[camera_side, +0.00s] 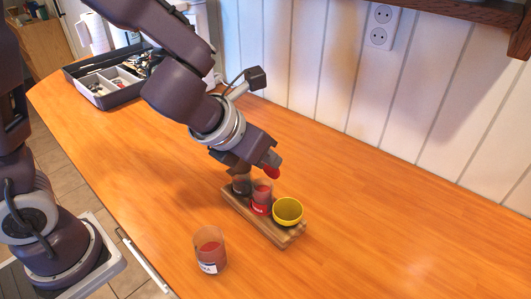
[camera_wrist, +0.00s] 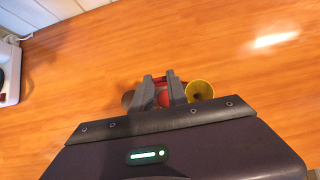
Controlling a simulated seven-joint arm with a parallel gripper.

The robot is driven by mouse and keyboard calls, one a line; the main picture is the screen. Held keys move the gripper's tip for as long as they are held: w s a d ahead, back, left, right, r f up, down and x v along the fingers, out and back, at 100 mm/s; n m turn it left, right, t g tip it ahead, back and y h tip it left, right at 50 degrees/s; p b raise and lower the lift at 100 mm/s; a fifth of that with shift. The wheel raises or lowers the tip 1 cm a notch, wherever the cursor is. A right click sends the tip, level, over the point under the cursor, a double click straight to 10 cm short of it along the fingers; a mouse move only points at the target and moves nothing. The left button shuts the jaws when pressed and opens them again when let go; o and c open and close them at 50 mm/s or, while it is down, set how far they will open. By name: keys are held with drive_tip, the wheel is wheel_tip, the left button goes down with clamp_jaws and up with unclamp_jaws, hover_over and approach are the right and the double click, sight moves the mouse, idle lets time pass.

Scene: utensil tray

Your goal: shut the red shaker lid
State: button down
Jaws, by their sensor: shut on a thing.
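The red shaker (camera_side: 261,204) stands upright in a small wooden rack (camera_side: 260,228), with a pale label on its front. The red lid (camera_side: 272,172) is at the tips of my gripper (camera_side: 268,162), above and slightly right of the shaker's top. My gripper is shut on the red lid. In the wrist view, red shows between the fingers of my gripper (camera_wrist: 162,92); lid and shaker are hard to tell apart there. Whether the lid touches the shaker is unclear. A dark shaker (camera_side: 241,186) stands to the left, partly hidden by my gripper.
A yellow cup (camera_side: 288,211) sits at the rack's right end, close to the red shaker; it also shows in the wrist view (camera_wrist: 200,91). A labelled glass jar (camera_side: 209,251) stands alone in front. A utensil tray (camera_side: 108,83) lies at the back left. The right side of the counter is clear.

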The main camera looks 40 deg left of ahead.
drive_tip(key=c, duration=1.3)
unclamp_jaws()
